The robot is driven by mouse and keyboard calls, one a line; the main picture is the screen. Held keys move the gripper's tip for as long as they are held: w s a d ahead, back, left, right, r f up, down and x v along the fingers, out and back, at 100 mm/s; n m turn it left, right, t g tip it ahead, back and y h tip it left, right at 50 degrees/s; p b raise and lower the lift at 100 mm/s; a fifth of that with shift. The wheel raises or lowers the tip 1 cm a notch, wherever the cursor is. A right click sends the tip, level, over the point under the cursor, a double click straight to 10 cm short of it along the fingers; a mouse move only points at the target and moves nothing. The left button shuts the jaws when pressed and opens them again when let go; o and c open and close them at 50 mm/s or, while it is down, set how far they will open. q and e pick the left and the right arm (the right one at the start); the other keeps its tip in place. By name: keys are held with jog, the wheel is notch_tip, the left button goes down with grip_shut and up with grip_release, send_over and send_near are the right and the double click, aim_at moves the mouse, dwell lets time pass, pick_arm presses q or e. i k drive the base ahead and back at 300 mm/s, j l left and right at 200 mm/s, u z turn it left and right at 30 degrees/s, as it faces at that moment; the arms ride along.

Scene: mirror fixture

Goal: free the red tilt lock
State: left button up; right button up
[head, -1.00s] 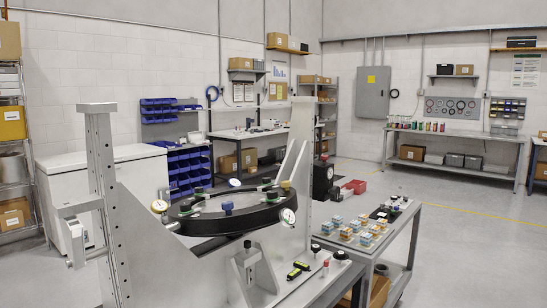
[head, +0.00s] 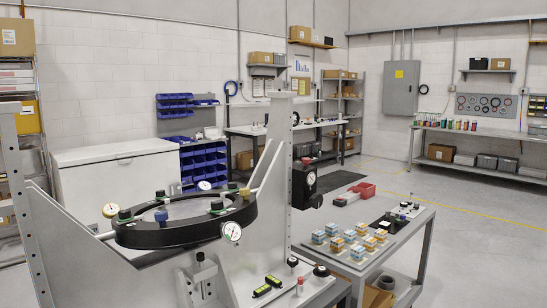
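The mirror fixture stands at front left, with a black ring (head: 165,234) carrying several clamps and dial gauges, held between a left upright (head: 22,190) and a right upright (head: 272,150). A small post with a red lower part (head: 300,286) stands on the fixture's base at its right front; I cannot tell whether it is the red tilt lock. No other red lock shows clearly on the fixture. Neither of my grippers is in view.
A grey cart (head: 405,248) with several small blue and orange blocks stands right of the fixture. A white chest (head: 118,178) stands behind the fixture. The floor at the right is open.

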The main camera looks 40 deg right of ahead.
aim_at(306, 161)
jog(key=l, duration=0.45)
jog(key=k+l+u, duration=0.15)
jog(key=l, duration=0.8)
jog(key=k+l+u, duration=0.1)
jog(key=l, duration=0.4)
jog(key=k+l, duration=0.1)
jog(key=l, duration=0.35)
jog(key=u, duration=0.05)
